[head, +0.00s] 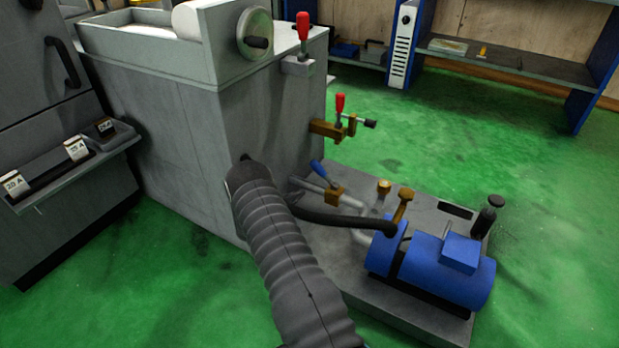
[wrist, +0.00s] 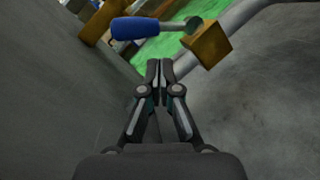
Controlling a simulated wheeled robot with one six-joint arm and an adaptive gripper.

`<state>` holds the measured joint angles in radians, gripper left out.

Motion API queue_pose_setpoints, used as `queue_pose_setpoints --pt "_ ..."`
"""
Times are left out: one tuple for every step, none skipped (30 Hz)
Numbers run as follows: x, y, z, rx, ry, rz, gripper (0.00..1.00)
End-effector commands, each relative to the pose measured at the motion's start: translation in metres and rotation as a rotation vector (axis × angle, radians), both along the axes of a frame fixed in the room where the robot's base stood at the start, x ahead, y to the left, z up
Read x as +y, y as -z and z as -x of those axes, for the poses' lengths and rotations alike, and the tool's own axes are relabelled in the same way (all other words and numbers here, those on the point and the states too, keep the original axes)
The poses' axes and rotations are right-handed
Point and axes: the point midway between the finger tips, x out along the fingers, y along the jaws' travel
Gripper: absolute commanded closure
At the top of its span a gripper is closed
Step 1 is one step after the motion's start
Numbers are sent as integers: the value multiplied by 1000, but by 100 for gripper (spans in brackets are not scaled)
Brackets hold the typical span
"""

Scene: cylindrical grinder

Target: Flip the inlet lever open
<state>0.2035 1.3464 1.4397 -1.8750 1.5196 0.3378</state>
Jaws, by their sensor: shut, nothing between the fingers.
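The lever with a blue grip (head: 318,171) sits on a brass valve body (head: 334,195) on the pipe beside the machine's base. Its grip tilts up and to the left from the body. In the wrist view the blue grip (wrist: 136,27) lies across the top, with its grey stem running right to the brass block (wrist: 208,46). My gripper (wrist: 160,64) is shut and empty, its fingertips just below the grip in the picture. A gap shows between them; the depth is hard to judge. I cannot make out my gripper in the head view.
The grey machine wall (head: 275,125) rises close behind the lever. A second valve with a red handle (head: 340,103) sits higher on the wall. A black hose (head: 345,219) and a blue motor pump (head: 440,268) are on the grey tank to the right. Green floor is clear beyond.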

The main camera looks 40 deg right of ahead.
Motion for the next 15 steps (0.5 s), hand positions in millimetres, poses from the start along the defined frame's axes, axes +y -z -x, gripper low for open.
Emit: queue_pose_setpoints --pt "0 11 -4 0 -29 25 100" --pt "0 14 -8 -7 -50 43 100" --pt "1 13 -13 -19 -77 68 100" --pt "2 12 -17 -28 -94 84 100" --pt "2 10 -20 -38 -107 97 100" --pt "3 9 -23 -45 -121 108 100" --pt "4 8 -25 -51 -129 115 100" --pt "4 8 -26 -54 -135 119 100" --pt "4 7 -27 -56 -138 123 100" --pt "4 7 -28 -57 -140 124 100" --pt "4 7 -28 -58 -140 126 100" --pt "4 7 -28 -58 -139 125 100" --pt "4 7 -28 -58 -139 125 100" --pt "4 7 -28 -58 -139 125 100" --pt "4 7 -28 -58 -139 124 100"
